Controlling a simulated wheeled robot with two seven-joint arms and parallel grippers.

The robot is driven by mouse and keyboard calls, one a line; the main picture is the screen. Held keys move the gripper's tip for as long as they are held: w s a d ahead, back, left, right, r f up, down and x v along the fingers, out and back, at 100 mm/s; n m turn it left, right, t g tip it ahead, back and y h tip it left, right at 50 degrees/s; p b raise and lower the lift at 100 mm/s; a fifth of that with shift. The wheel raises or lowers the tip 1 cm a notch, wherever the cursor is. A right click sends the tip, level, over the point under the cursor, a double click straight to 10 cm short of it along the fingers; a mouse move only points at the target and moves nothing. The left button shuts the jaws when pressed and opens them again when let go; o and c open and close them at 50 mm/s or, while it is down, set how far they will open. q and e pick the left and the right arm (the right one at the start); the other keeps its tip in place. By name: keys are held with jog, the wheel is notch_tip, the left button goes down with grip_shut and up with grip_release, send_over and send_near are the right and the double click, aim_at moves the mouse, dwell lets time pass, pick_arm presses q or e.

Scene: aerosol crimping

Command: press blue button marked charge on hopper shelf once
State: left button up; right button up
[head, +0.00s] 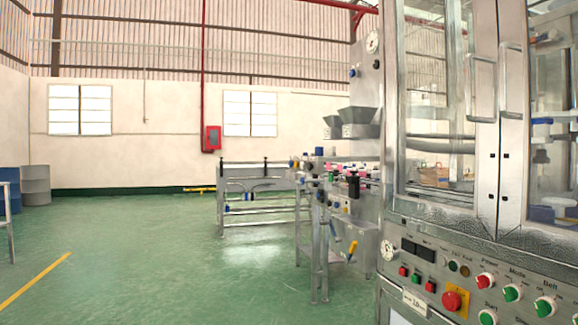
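Two grey hoppers stand beside the tall machine; the larger hopper (357,117) is in front and a smaller hopper (333,121) is partly behind it. A small blue spot (353,72) shows on the metal column above the hoppers, too small to identify. No lettering reading "charge" can be made out, so I cannot tell which blue part is the button. Neither of my grippers is in view.
A glass-doored machine (452,180) fills the right side, with a front control panel (470,280) bearing knobs and a red emergency button (455,301). A conveyor line (335,185) with coloured parts stands left of it. Green floor (150,265) is open at left.

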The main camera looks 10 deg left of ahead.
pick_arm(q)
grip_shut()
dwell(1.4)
